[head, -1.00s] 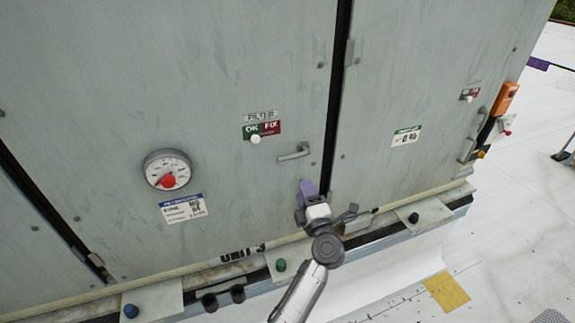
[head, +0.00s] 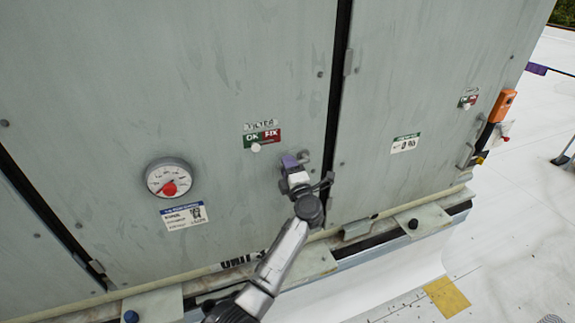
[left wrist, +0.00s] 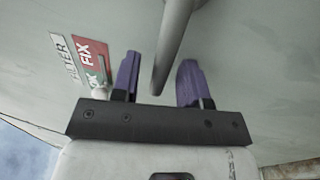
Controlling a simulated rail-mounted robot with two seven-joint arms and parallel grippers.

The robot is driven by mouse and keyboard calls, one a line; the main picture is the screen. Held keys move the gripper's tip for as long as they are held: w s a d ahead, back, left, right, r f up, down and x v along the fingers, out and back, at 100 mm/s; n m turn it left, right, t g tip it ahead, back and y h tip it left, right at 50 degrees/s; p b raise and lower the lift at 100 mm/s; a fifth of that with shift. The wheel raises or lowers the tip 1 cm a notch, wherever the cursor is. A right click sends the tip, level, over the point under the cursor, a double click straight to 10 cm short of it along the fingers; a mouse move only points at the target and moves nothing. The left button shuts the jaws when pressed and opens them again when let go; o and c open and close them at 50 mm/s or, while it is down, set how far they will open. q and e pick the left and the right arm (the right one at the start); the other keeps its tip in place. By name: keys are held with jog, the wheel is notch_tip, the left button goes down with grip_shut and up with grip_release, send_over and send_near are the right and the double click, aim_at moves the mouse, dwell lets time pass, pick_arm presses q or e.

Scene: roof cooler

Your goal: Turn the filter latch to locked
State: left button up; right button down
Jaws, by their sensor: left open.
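The filter latch is a grey lever handle on the cooler's panel, right of the FILTER label. In the left wrist view the latch (left wrist: 172,45) runs down between the two purple fingers, with a gap on each side. My left gripper (head: 292,161) is open at the latch and covers most of it in the head view; its fingers also show in the left wrist view (left wrist: 160,65). The FILTER label with green OK and red FIX fields (head: 263,138) has a white knob (head: 255,148) at its lower edge. My right gripper is not in view.
A round gauge (head: 168,177) with a red centre is left of the latch. A dark vertical door seam (head: 335,95) lies close on the right. A ledge with brackets (head: 420,218) runs along the bottom. An orange box (head: 502,105) hangs at the far right corner.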

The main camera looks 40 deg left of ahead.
pick_arm(q)
jog(key=shift+w+a, duration=0.2)
jog(key=shift+a, duration=0.15)
jog(key=shift+c, duration=0.3)
grip_shut()
